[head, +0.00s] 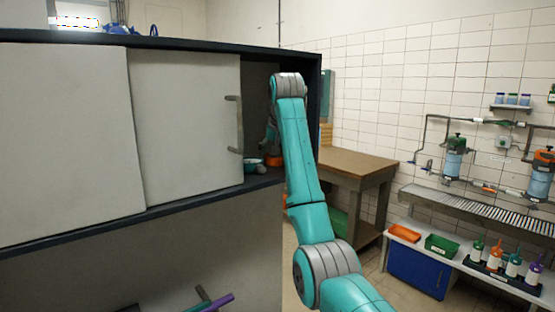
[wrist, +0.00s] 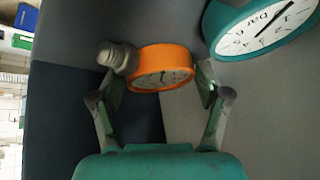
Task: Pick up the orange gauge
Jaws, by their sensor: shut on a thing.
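The orange gauge (wrist: 162,56) is a round drum with a white dial, between the two fingers of my gripper (wrist: 160,77) in the wrist view. The fingers are shut on its sides. In the head view the orange gauge (head: 274,160) shows as a small patch at the open end of the cabinet shelf, partly hidden by my arm. My gripper (head: 270,140) reaches into that opening and is mostly hidden there.
A teal gauge (wrist: 262,25) with a white dial is close by, at upper right in the wrist view. A grey knobbed part (wrist: 118,57) sits beside the orange gauge. The cabinet's sliding door (head: 190,120) bounds the opening on the left. A wooden table (head: 350,165) stands behind.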

